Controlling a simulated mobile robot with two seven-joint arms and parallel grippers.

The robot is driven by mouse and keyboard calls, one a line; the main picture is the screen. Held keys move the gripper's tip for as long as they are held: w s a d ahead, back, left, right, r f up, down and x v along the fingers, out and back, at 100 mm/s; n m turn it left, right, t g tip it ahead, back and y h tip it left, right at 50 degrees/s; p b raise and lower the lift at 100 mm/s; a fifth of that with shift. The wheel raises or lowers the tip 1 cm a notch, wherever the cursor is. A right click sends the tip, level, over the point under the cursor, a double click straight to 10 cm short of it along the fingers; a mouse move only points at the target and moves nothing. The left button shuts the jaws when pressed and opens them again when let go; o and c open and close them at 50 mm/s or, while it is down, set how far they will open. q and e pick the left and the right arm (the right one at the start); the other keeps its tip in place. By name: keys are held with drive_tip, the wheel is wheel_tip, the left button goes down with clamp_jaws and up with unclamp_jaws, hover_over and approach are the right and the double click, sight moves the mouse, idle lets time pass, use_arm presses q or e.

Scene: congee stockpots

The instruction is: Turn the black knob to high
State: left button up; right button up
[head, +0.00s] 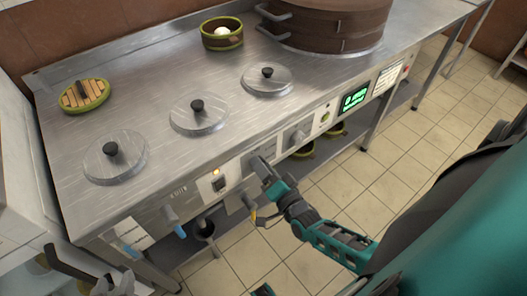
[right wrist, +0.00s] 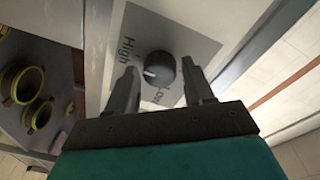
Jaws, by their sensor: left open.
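The black knob (right wrist: 160,68) sits on a pale plate marked High at upper left and Low below. Its white pointer mark is at its left side, between the two words. My right gripper (right wrist: 160,86) is open, its fingers spread left and right of the knob with gaps showing. In the head view my right gripper (head: 262,166) is at the stove's front panel and hides what is directly behind it.
The steel stove top (head: 130,215) carries several lidded wells, a bamboo lid (head: 84,95), a small steamer (head: 222,33) and a large steamer (head: 325,25). A green display (head: 354,98) is right along the panel. Valves with a blue handle (head: 180,231) hang below. Tiled floor (head: 350,185) is clear.

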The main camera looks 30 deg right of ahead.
drive_tip(key=shift+o, duration=1)
use_arm(q)
drive_tip(key=shift+w, duration=0.1)
drive_tip(key=shift+w+r, duration=0.1)
drive_tip(key=shift+s+a+p, duration=0.3)
drive_tip(key=shift+s+p, duration=0.05)
drive_tip(key=shift+p, duration=0.25)
use_arm(e)
drive_tip(key=s, duration=1.3)
drive_tip(key=shift+a, duration=0.15)
use_arm(q)
drive_tip(key=shift+w+r, duration=0.2)
drive_tip(key=shift+r, duration=0.05)
use_arm(e)
drive_tip(key=shift+w, duration=0.1)
